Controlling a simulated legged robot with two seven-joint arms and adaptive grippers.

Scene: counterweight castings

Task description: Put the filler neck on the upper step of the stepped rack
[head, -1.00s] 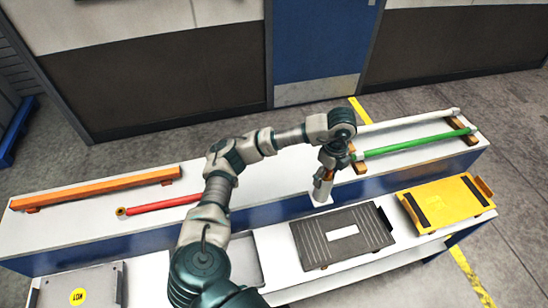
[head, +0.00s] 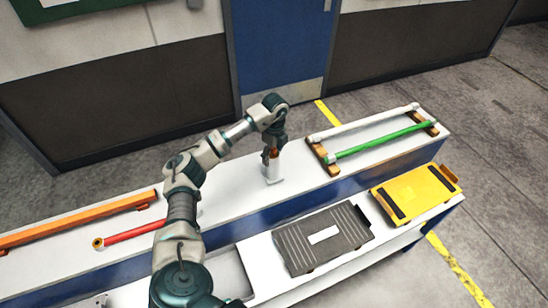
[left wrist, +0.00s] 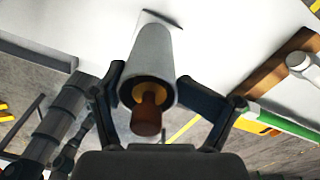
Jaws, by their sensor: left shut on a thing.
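The filler neck, a pale grey-white cylinder (head: 272,172) with an orange-brown stub at its near end, is held upright or nearly so in the head view. It also shows in the left wrist view (left wrist: 150,58), between the two fingers. My left gripper (head: 271,154) is shut on it from above. The neck's lower end is at or just above the white upper step (head: 228,192) of the stepped rack, inside its front edge; I cannot tell whether it touches. My right gripper is not in view.
On the upper step, white and green bars (head: 385,140) lie on wooden blocks at right; a red rod (head: 135,232) and an orange beam (head: 80,222) lie at left. The lower step holds a dark grey ribbed plate (head: 322,238) and a yellow casting (head: 415,193).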

